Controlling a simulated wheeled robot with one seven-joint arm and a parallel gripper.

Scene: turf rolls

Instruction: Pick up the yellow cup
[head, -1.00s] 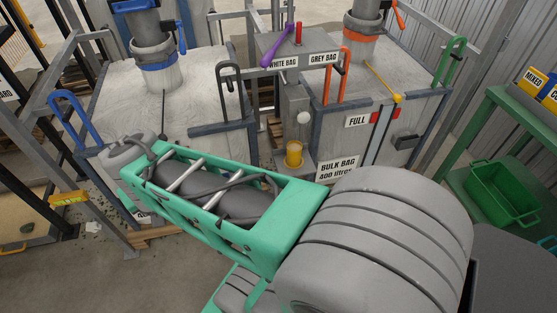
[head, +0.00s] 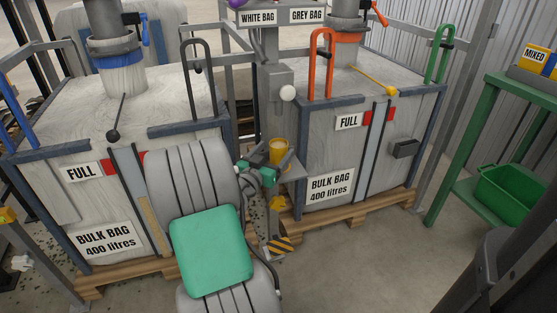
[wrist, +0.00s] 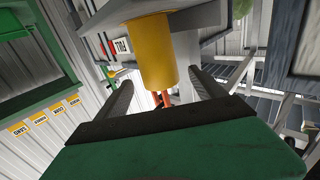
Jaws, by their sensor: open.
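The yellow cup (head: 279,152) stands upright on a small grey shelf (head: 294,172) between the two bulk bags. My gripper (head: 266,172) is right beside it, just in front and to its left in the head view. In the wrist view, the cup (wrist: 154,55) appears upside down, hanging from the shelf (wrist: 200,18). There my gripper (wrist: 160,80) is open, with one dark finger on each side of the cup's line. I cannot tell whether the cup is fully between the fingers. My gripper hides part of the shelf's front in the head view.
A bulk bag box (head: 62,200) stands left and another (head: 372,150) right, both on wooden pallets. A grey post (head: 280,75) with a white knob (head: 287,93) rises behind the cup. A green table (head: 480,120) stands at the right. Bare floor lies in front.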

